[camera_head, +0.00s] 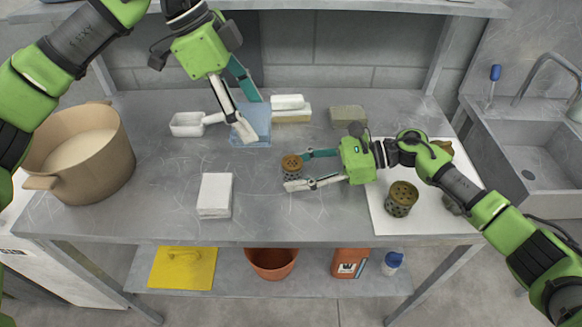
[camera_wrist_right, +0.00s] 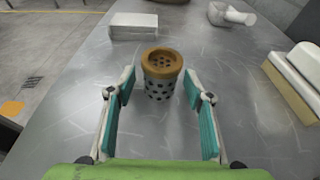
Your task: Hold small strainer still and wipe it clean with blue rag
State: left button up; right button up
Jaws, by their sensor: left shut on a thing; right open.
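The small strainer (camera_head: 291,166) stands upright on the metal table, a perforated grey cylinder with a brown, dirty-looking rim. In the right wrist view the small strainer (camera_wrist_right: 161,73) is just ahead of and between the open fingers. My right gripper (camera_head: 301,170) is open around it, with gaps on both sides in the wrist view (camera_wrist_right: 161,95). The blue rag (camera_head: 262,118) lies folded at the back of the table. My left gripper (camera_head: 246,112) is shut on the blue rag from above, with its fingertips at the rag. A larger strainer (camera_head: 401,199) stands on a white mat at right.
A big tan pot (camera_head: 82,152) stands at left. A white block (camera_head: 215,195) lies front left of the small strainer. A small white scoop (camera_head: 190,123), a brush-like block (camera_head: 291,109) and a greenish sponge (camera_head: 348,116) are at the back. The white mat (camera_head: 430,219) is at right.

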jog(key=v, duration=1.2)
